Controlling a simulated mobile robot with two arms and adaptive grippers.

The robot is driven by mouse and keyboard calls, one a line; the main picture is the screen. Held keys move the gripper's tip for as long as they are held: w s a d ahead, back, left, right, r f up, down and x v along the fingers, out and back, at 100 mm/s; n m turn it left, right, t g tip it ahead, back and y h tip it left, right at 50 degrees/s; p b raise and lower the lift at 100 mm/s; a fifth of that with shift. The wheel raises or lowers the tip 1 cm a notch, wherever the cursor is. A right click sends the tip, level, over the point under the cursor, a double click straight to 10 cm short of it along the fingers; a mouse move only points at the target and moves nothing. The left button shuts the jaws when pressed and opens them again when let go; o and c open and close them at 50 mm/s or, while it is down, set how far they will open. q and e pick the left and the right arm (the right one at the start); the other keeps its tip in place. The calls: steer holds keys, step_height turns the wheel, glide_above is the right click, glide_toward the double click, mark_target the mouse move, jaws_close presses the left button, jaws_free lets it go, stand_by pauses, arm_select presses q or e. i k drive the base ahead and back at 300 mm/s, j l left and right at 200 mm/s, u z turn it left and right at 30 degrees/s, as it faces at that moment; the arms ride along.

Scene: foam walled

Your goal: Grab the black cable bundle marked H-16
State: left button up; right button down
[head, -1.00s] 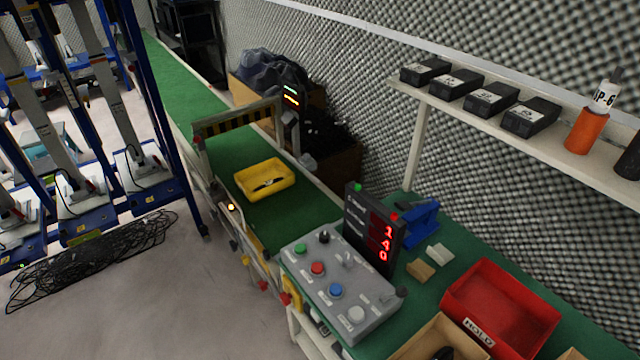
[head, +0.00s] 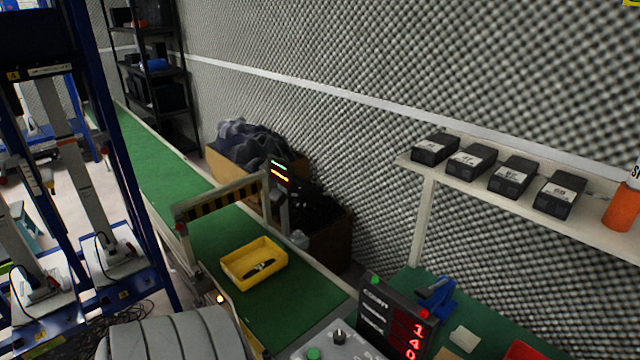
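I cannot read an H-16 mark anywhere in the head view. A small dark object (head: 260,269) lies in the yellow bin (head: 238,281) on the green conveyor; it is too small to tell whether it is a cable bundle. A tangle of black cable (head: 128,313) lies on the floor at the lower left, mostly hidden behind a grey ribbed shape that looks like part of my own arm. Neither of my grippers is in view.
A striped gate (head: 222,196) spans the conveyor (head: 160,178). A control panel with a red-digit display (head: 392,325) stands at the front. A wall shelf (head: 420,169) carries several labelled black boxes (head: 512,177). Crates of dark material (head: 318,230) stand behind the conveyor. Blue racks (head: 75,190) fill the left.

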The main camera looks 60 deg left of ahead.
mark_target(259, 267)
steer(key=k+j+z, duration=0.2)
steer(key=j, duration=0.3)
steer(key=j+z, duration=0.2)
steer(key=j, duration=0.25)
steer(key=k+j+z, duration=0.2)
steer(key=j, duration=0.25)
steer(key=k+j+z, duration=0.2)
steer(key=j, duration=0.2)
steer(key=k+j+z, duration=0.2)
steer(key=k+j, duration=0.1)
steer(key=j, duration=0.05)
